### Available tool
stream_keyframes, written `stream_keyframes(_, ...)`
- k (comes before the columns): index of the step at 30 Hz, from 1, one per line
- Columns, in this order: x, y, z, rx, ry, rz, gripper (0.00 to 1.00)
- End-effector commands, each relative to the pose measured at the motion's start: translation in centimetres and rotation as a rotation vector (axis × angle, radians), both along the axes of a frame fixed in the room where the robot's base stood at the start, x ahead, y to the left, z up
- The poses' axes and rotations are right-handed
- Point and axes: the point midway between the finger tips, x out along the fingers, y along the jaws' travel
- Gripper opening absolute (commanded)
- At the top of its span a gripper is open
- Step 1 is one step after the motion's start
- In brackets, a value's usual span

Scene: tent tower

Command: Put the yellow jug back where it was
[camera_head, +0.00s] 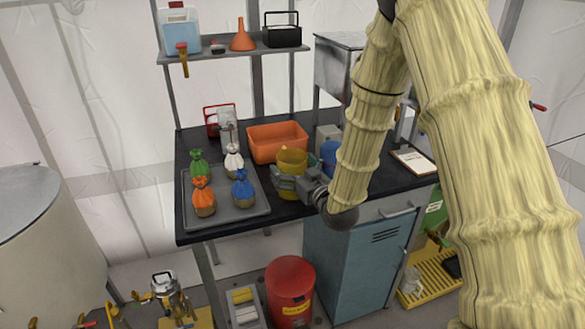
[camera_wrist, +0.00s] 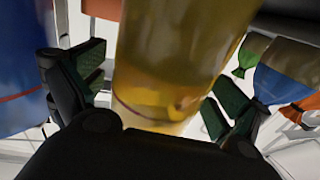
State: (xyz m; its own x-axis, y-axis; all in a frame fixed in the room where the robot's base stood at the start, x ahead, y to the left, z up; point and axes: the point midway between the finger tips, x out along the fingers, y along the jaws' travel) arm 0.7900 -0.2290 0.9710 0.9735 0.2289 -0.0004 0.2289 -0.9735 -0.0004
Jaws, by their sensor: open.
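The yellow jug (camera_head: 291,166) stands on the black tabletop, just in front of the orange bin. It looks translucent and upright. My gripper (camera_head: 284,181) is at the jug, coming in from the front right. In the wrist view the jug (camera_wrist: 175,60) fills the space between my two open fingers (camera_wrist: 160,100), with a finger on either side. I cannot tell whether either finger touches it. The lower part of the jug is partly hidden by my gripper in the head view.
A grey tray (camera_head: 256,209) with several tied bags is left of the jug. The orange bin (camera_head: 277,141) is behind it. A blue container (camera_head: 328,157) is close on the right, also in the wrist view (camera_wrist: 18,70). A clipboard (camera_head: 413,162) lies at the right end.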

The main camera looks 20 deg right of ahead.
Motion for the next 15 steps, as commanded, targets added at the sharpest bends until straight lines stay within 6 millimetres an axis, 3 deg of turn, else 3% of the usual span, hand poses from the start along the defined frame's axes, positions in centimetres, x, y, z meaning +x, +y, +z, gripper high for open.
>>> stream_keyframes(8, 0.0, 0.0, 0.5, 0.0, 0.0, 0.0, 0.99)
stream_keyframes(15, -3.3, -0.8, 0.1, 0.002, 0.001, -0.001, 0.99)
